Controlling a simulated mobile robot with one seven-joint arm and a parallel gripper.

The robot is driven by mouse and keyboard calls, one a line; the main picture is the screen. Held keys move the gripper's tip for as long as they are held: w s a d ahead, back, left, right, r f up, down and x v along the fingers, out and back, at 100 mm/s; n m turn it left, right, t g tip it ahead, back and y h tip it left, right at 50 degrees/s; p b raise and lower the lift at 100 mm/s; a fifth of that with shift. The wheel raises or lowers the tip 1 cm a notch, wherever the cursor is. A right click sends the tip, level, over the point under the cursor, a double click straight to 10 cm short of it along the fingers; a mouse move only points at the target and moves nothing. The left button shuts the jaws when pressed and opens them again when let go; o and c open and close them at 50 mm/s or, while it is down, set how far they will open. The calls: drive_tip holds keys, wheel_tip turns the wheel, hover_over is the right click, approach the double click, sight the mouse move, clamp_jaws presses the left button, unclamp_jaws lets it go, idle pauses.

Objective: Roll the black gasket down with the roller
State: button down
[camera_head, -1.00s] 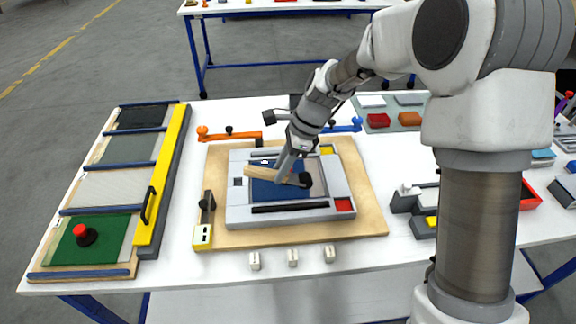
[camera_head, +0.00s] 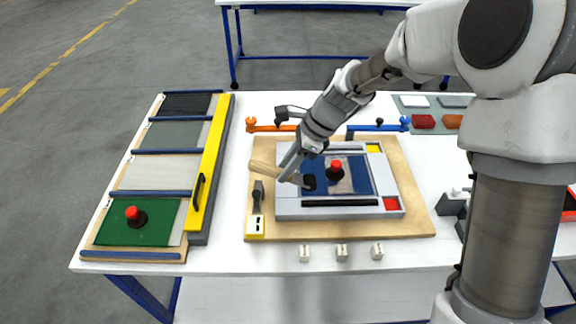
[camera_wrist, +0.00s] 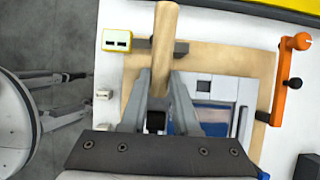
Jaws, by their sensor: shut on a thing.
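My gripper (camera_head: 292,168) is shut on the roller's wooden handle (camera_head: 265,171), above the left side of the grey frame (camera_head: 290,212). The handle points left and the black roller head (camera_head: 308,182) is on the right, over the left part of the blue panel; contact cannot be told. In the wrist view the handle (camera_wrist: 166,45) sticks out past the fingers, with a dark part (camera_wrist: 156,121) between them. The black gasket (camera_head: 340,202) appears as a straight strip along the near side of the frame. The gripper hides the frame's far left part.
A red-topped black knob (camera_head: 335,172) stands on the panel right of the roller. Orange (camera_head: 270,127) and blue (camera_head: 378,127) levers lie behind the board. A yellow-edged rack (camera_head: 207,170) stands left. Small white blocks (camera_head: 341,252) line the near side.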

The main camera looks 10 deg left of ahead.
drive_tip(key=shift+f+b, duration=1.95)
drive_tip(key=shift+f, duration=0.75)
drive_tip(key=shift+f, duration=0.65)
drive_tip(key=shift+r, duration=0.1)
drive_tip(key=shift+w+d, duration=0.1)
drive_tip(key=shift+d, duration=0.25)
idle(0.4)
drive_tip(key=shift+w+d+p, duration=0.2)
drive_tip(key=shift+d+p, duration=0.1)
drive_tip(key=shift+d, duration=0.35)
drive_tip(key=shift+r, duration=0.1)
